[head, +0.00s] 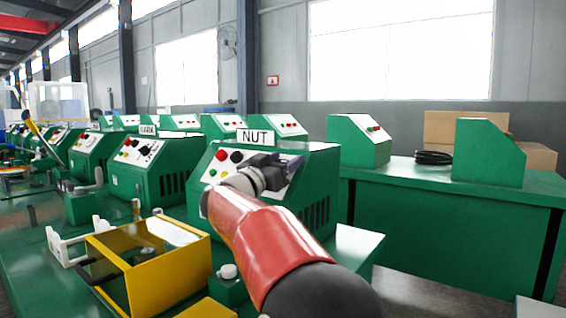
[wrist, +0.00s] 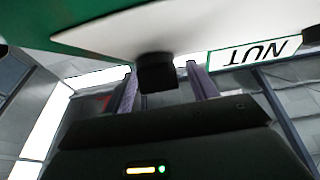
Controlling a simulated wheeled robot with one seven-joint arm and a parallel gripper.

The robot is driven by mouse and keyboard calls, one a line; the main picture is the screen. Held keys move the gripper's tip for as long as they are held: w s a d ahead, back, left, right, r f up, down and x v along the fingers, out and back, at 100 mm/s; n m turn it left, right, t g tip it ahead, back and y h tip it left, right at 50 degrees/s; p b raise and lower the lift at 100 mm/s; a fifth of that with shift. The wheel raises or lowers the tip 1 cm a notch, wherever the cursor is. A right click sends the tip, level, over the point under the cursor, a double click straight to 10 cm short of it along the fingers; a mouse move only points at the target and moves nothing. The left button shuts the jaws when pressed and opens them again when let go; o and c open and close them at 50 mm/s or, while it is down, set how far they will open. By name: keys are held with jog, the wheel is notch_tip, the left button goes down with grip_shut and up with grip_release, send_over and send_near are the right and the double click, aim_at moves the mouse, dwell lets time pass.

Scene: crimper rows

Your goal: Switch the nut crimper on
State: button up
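The nut crimper (head: 318,163) is a green box with a slanted white panel and a NUT sign (head: 254,136) on top. Its panel (head: 212,172) carries red, black, yellow and green controls; my arm and gripper cover the right part. My gripper (head: 290,166) is at the panel's right side. In the wrist view the panel (wrist: 190,28) appears upside down, with the sign (wrist: 252,54) at right. A black switch knob (wrist: 156,74) stands out from it between my two parted purple fingers. A gap shows on the right of the knob; contact on the left is unclear.
A yellow frame (head: 160,285) and a green block with a white button (head: 228,272) stand before the crimper. A neighbouring green crimper (head: 150,165) is to the left. On the right table are cardboard boxes (head: 465,128) and a black cable coil (head: 433,157).

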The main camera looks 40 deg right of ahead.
jog(key=shift+f, duration=0.1)
jog(key=b+v, duration=0.1)
jog(key=v, duration=0.6)
jog(key=shift+a, duration=0.4)
jog(key=shift+s+f, duration=0.15)
